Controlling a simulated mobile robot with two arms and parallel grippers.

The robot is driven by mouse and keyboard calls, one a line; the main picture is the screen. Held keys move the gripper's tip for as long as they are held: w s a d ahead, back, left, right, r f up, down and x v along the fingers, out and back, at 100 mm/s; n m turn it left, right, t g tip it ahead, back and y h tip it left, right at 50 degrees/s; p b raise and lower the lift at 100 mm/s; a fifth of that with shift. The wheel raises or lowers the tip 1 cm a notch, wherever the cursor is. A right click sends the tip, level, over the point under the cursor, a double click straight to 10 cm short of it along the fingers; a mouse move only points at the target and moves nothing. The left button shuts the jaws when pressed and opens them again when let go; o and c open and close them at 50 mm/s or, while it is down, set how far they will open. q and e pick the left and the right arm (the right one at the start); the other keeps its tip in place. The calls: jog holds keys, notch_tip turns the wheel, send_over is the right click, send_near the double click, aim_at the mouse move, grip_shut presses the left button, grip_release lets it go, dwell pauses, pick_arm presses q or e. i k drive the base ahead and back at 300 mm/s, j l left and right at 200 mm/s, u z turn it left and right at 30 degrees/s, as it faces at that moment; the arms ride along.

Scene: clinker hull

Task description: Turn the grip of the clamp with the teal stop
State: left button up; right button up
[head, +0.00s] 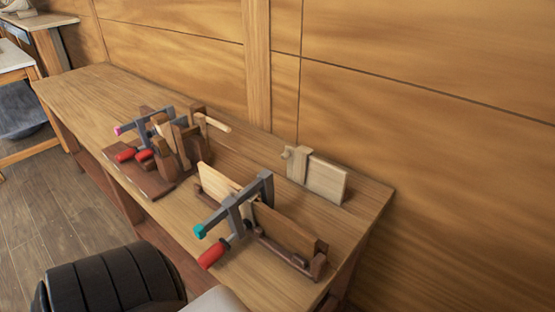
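The clamp with the teal stop (236,207) is grey and sits across an upright plank (285,230) near the right end of the bench. Its teal stop (199,231) is at the near left end of the bar. Its red grip (212,255) points toward the front edge of the bench, just below the stop. The plank stands on edge in a dark brown holder (318,265). The clamp's far jaw is partly hidden by its own bar and the plank.
The wooden bench (165,215) runs along a panelled wall. Further left, another grey clamp with a pink stop (118,130) and red grips (125,155) stands among wooden blocks on a dark board (140,180). A pale block (325,180) stands behind the teal-stop clamp, near the wall.

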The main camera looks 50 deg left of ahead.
aim_at(212, 256)
jog(key=j+z, duration=0.3)
jog(key=z, duration=0.2)
jog(key=k+j+z, duration=0.15)
jog(key=z, duration=0.3)
jog(key=k+j+z, duration=0.2)
jog(key=z, duration=0.3)
jog(key=k+j+z, duration=0.2)
jog(key=z, duration=0.3)
jog(key=k+j+z, duration=0.15)
jog(key=z, duration=0.3)
jog(key=k, duration=0.05)
